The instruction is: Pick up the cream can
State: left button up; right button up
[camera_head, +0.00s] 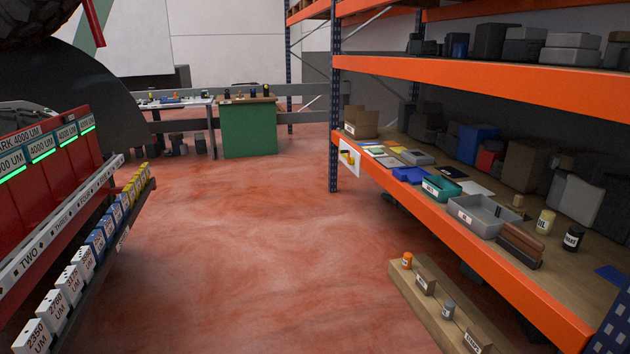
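A cream can (545,222) with dark lettering stands upright on the wooden shelf board at the right. A black can (573,238) with light lettering stands just to its right, a small gap apart. A smaller tan cylinder (517,201) sits farther back to its left. Neither of my grippers shows in the head view, so nothing of mine is seen near the can.
A grey bin (475,216), a teal bin (441,189) and a brown block (520,244) sit along the shelf front. The orange shelf beam (470,255) edges it; an upper beam (480,78) runs above. A low plank (440,325) holds small items. Red floor (240,240) is clear.

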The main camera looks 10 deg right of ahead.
aim_at(546, 220)
jog(key=i+z, duration=0.25)
jog(key=i, duration=0.25)
jog(key=i+j+z, duration=0.1)
jog(key=i+z, duration=0.15)
jog(key=i, duration=0.2)
jog(key=i+j+z, duration=0.25)
jog(key=i, duration=0.25)
jog(key=i+l+z, duration=0.1)
jog(key=i+z, duration=0.15)
jog(key=z, duration=0.2)
jog(key=i+z, duration=0.55)
jog(key=z, duration=0.3)
jog(key=i+j+z, duration=0.2)
jog(key=z, duration=0.2)
